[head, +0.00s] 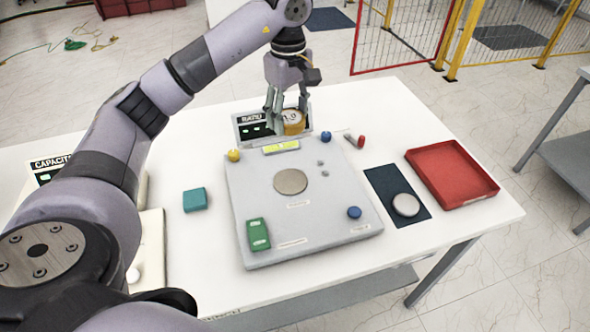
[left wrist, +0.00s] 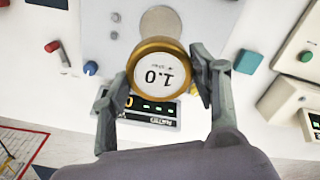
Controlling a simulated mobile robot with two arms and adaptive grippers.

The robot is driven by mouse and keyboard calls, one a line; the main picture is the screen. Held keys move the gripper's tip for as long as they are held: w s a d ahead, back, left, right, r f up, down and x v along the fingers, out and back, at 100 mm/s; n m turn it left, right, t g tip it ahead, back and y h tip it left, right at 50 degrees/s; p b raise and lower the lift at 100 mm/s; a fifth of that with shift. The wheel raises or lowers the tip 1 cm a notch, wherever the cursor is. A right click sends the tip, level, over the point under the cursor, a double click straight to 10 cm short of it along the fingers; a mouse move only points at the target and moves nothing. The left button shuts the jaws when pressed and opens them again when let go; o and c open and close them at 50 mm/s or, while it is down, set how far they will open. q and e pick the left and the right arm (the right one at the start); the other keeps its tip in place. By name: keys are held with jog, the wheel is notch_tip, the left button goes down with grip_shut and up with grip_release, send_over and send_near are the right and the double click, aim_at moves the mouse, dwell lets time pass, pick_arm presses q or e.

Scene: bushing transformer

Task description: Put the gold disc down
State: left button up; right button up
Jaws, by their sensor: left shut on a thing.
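The gold disc (head: 293,122) has a white face marked 1.0, which shows in the left wrist view (left wrist: 158,75). My left gripper (head: 285,108) is shut on it, with one finger on each side. In the head view the disc is at the back edge of the grey board, in front of a meter with a dark display (head: 252,127). I cannot tell its exact height. A round metal plate (head: 290,181) lies bare in the middle of the grey board (head: 330,215). My right gripper is not in view.
A silver disc (head: 406,204) rests on a dark mat (head: 383,183) at the right, beside a red tray (head: 450,198). A teal block (head: 195,200) lies left of the board. A green block (head: 258,235) and several knobs are on the board.

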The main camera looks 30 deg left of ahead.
pick_arm(q)
notch_tip(320, 180, down, 7)
jog(key=p, duration=0.3)
send_over(290, 180)
notch_tip(290, 180, down, 5)
jog(key=shift+f, duration=0.85)
notch_tip(290, 180, down, 3)
jog(key=shift+f+p, duration=0.2)
jog(key=shift+p, duration=0.55)
jog(key=shift+f, duration=0.45)
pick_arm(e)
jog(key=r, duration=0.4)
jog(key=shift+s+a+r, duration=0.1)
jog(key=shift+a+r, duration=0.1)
